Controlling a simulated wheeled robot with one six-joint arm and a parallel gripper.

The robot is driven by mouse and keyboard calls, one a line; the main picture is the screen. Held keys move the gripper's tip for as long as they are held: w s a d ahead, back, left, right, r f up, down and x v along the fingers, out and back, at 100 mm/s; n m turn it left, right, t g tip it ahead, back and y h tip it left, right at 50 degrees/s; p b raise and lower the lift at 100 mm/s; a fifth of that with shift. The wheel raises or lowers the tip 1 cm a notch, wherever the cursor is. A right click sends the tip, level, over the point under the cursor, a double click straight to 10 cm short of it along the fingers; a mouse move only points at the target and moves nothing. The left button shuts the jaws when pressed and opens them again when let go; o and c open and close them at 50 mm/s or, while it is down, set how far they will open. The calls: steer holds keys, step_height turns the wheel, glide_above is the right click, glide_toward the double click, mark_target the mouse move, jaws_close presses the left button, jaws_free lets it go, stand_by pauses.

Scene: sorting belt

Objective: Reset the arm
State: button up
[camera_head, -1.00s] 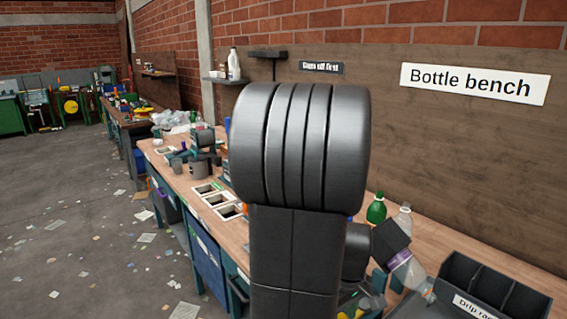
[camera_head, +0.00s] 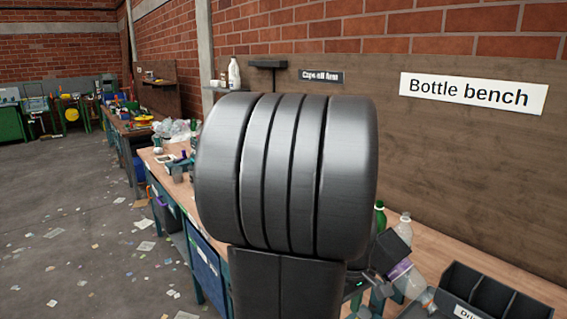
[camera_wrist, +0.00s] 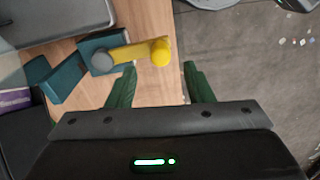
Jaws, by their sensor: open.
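My gripper (camera_wrist: 159,66) is open in the wrist view. Its two green fingers stand apart with nothing between them, over the wooden bench and near its edge. A teal device with a yellow lever (camera_wrist: 132,53) lies just beyond the fingertips; I cannot tell the exact gap. In the head view my own arm fills the middle and hides the gripper.
The bottle bench (camera_head: 455,252) runs along the wall. A green bottle (camera_head: 380,218) and a clear bottle (camera_head: 404,230) stand at the back. A purple-labelled bottle (camera_head: 408,281) is tilted beside a dark drip rack (camera_head: 505,300). Open floor (camera_head: 75,215) lies left, with scraps.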

step_height(320, 180, down, 7)
steer(key=shift+f, duration=0.1)
steer(key=w+d+m+p, duration=0.1)
steer(key=w+m+p, duration=0.2)
steer(key=w+m, duration=1.1)
steer(key=shift+w+m, duration=0.25)
steer(key=shift+m, duration=2.15)
steer(key=shift+a+r, duration=0.1)
steer(key=shift+r, duration=0.1)
